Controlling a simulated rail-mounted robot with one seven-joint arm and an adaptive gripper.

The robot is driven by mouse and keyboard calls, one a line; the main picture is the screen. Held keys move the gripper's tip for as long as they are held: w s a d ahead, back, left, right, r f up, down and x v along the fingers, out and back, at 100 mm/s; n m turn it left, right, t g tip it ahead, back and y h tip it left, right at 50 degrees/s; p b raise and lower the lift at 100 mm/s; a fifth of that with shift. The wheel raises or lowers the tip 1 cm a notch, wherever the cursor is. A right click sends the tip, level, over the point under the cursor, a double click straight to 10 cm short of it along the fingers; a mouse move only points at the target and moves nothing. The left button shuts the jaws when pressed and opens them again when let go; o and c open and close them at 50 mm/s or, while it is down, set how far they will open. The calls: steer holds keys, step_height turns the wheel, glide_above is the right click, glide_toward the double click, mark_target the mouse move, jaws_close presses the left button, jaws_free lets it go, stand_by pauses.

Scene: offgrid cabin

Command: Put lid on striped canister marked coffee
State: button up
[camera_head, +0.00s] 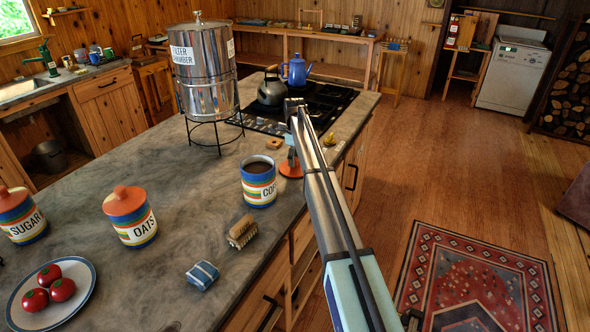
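The striped canister marked COFFEE (258,190) stands upright and open on the grey counter, with dark contents showing at its top. Its label is partly turned to the right. An orange lid (288,172) is just right of and behind the canister, apart from it in the picture. My gripper (292,156) points down right at the lid, at the end of my arm. The fingers are small and partly hidden, so I cannot tell whether they grip the lid's knob or whether the lid rests on the counter.
Lidded canisters marked OATS (136,228) and SUGAR (20,224) stand at left, near a plate (83,289) of red tomatoes. A metal water filter (204,70) stands behind, beside the stove (325,104).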

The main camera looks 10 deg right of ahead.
jaws_close()
steer(key=shift+r+p, duration=0.35)
steer(key=shift+r, duration=0.5)
steer(key=shift+r+p, duration=0.7)
steer(key=shift+r, duration=1)
